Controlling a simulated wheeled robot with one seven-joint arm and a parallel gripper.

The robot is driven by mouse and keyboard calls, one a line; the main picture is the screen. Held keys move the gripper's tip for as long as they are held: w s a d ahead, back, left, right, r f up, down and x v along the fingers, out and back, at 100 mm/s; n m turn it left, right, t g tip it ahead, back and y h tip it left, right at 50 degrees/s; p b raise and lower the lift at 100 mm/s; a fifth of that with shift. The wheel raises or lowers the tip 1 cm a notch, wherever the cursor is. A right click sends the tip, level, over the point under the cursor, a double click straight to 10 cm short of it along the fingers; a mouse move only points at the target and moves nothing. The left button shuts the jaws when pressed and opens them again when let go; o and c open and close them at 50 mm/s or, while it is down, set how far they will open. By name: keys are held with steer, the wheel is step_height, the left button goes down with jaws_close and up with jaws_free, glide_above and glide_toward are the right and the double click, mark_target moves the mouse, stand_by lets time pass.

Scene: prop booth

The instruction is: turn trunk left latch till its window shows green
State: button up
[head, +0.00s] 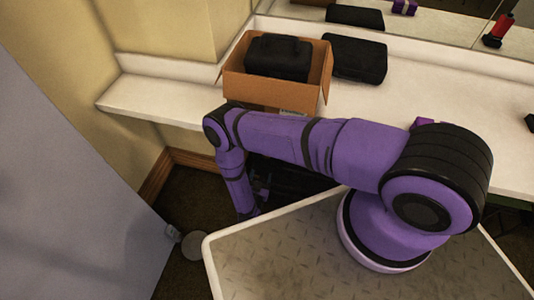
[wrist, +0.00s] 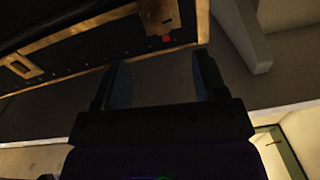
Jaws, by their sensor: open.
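The trunk (wrist: 85,50), dark with brass edging, fills the upper left of the wrist view. A brass latch (wrist: 158,14) is on its face near the top middle, with a small red patch (wrist: 166,37) at its lower end. I see no green there. Another brass fitting (wrist: 20,66) is further left on the trunk; what it is, I cannot tell. My gripper (wrist: 160,70) is open and empty, its two dark fingers pointing towards the latch and apart from it. In the head view my arm hides most of the space under the counter.
A white counter (head: 155,103) runs above, bearing an open cardboard box (head: 270,92) with a black case (head: 278,57) in it and another black case (head: 354,60) beside it. A grey panel (head: 70,190) stands at left. Dark floor shows between.

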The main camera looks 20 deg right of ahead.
steer(key=x, duration=1)
steer(key=c, duration=0.9)
